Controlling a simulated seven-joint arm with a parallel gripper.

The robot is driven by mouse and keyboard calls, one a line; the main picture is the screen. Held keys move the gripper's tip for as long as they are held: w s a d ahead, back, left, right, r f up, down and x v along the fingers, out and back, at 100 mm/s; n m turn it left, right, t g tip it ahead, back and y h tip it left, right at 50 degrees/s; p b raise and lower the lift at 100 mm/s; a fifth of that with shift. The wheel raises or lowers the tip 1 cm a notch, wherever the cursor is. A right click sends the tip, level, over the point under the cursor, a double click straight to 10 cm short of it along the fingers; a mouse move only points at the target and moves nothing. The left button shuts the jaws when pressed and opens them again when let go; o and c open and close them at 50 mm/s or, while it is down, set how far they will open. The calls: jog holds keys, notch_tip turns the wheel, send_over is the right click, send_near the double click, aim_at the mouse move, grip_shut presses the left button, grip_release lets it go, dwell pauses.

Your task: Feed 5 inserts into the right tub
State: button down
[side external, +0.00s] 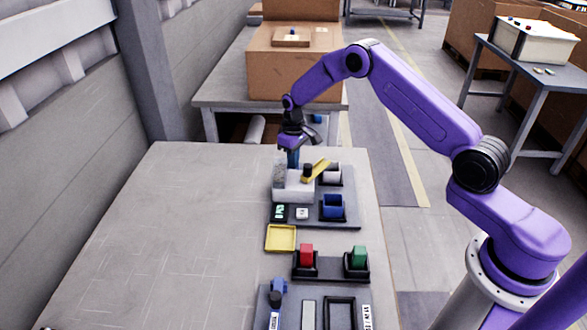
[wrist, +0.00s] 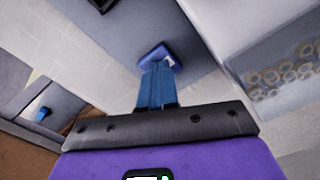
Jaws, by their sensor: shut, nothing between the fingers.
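My gripper (side external: 292,160) points down just behind the white feeder machine (side external: 293,189). Its blue fingers are shut and empty, and they also show in the wrist view (wrist: 158,70). Tan ring-shaped inserts (wrist: 285,76) lie behind a clear wall at the right of the wrist view. A yellow lever or chute (side external: 318,170) slants up from the machine's right side. Two tubs stand at its right: a pale one (side external: 333,177) behind and a blue one (side external: 333,207) in front. I cannot tell which is the right tub, nor see what either holds.
A dark display with green digits (side external: 280,212) and a white button (side external: 302,213) sit before the machine. The table's left side (side external: 180,240) is clear.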

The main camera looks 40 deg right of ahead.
jog(key=shift+r, duration=3.5)
notch_tip(320, 180, up, 6)
jog(key=shift+f, duration=5.55)
